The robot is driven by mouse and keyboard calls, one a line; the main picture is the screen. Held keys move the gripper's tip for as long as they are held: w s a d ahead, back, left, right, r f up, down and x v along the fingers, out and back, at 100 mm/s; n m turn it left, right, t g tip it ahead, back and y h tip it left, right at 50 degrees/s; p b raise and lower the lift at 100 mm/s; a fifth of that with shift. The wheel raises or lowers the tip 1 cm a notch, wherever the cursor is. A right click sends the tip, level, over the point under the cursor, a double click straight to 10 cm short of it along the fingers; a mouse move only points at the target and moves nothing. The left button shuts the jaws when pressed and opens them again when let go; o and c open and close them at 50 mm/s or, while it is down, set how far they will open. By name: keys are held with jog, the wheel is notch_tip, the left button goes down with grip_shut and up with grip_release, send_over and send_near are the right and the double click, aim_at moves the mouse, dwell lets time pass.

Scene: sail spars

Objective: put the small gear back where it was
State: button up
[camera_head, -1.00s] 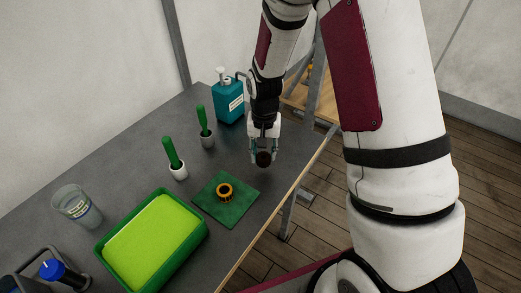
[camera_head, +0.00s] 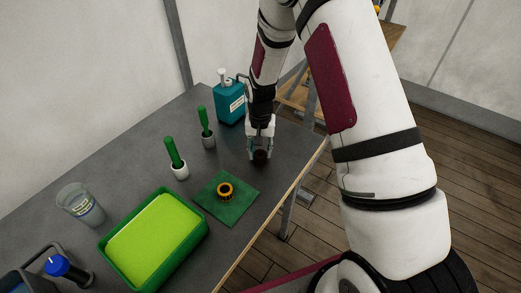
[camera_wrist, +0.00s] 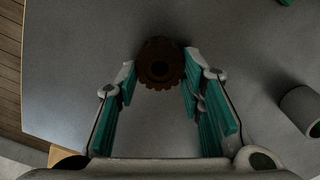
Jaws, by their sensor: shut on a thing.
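A small dark brown gear (camera_head: 261,156) is between the fingertips of my gripper (camera_head: 260,152) near the table's right edge. In the wrist view the toothed gear (camera_wrist: 160,50) with its dark centre hole sits at the far end of the teal-padded fingers, and my gripper (camera_wrist: 159,72) is shut on it. I cannot tell whether its underside touches the table. A black and yellow ring-shaped part (camera_head: 225,191) stands on a green square mat (camera_head: 239,208), apart from my gripper.
The grey table (camera_head: 112,155) holds a green tray (camera_head: 201,237) with a lime inside, two green-handled tools (camera_head: 174,155) (camera_head: 204,122) in light cups, a teal bottle (camera_head: 231,105), a clear cup (camera_head: 80,206) and a blue-capped item (camera_head: 58,266). Bare tabletop lies around my gripper.

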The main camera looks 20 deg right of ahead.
jog(key=shift+f, duration=0.15)
jog(key=o, duration=1.2)
jog(key=s+r+n+t+b, duration=0.1)
jog(key=s+r, duration=0.3)
jog(key=r, duration=1)
jog(key=s+r+n+t+b, duration=0.1)
jog(key=s+r, duration=0.3)
jog(key=r, duration=0.9)
jog(key=s+r+n+t, duration=0.1)
jog(key=s+r, duration=0.3)
jog(key=s, duration=0.4)
jog(key=s+r+n+t, duration=0.1)
jog(key=s+r, duration=0.3)
jog(key=s, duration=0.5)
jog(key=shift+a+n+t, duration=0.15)
jog(key=shift+n+t, duration=0.25)
jog(key=shift+t, duration=0.4)
